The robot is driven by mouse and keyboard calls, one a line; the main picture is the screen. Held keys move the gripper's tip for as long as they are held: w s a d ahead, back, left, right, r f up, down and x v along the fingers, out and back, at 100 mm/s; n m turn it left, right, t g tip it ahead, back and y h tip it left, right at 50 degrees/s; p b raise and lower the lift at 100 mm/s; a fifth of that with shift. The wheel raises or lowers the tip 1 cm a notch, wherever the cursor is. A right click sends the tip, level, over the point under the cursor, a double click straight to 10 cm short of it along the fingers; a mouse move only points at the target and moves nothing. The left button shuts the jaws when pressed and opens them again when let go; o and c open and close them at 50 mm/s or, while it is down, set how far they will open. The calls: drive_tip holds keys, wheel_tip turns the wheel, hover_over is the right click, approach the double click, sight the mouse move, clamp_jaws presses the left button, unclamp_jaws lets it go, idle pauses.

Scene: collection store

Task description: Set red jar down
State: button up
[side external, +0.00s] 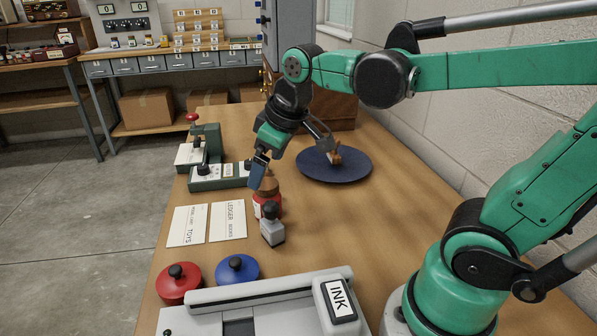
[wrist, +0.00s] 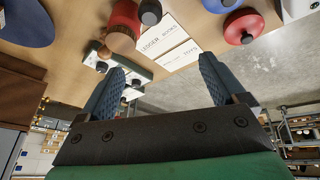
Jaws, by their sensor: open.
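The red jar (side external: 266,208) with a brown lid stands upright on the wooden table. A grey stamp in front hides part of it. In the wrist view the red jar (wrist: 126,14) is at the top edge, its brown lid toward me. My gripper (side external: 293,166) is open, just above and behind the jar, with its near finger close to the lid in the side view; I cannot tell whether they touch. In the wrist view my gripper (wrist: 160,63) has its fingers wide apart and nothing between them.
A grey stamp (side external: 273,232) with a black knob stands before the jar. Two cards (side external: 228,222) lie to its left. A blue round plate (side external: 318,172) holds a small brown object.

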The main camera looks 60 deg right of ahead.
drive_tip(key=s+f+t, duration=0.1)
drive_tip(key=s+a+m, duration=0.1)
drive_tip(key=s+a+f+m+t, duration=0.1)
drive_tip(key=shift+s+a+f+t, duration=0.25)
drive_tip(key=shift+s+f+t, duration=0.05)
drive_tip(key=shift+f, duration=0.05)
idle(1.0)
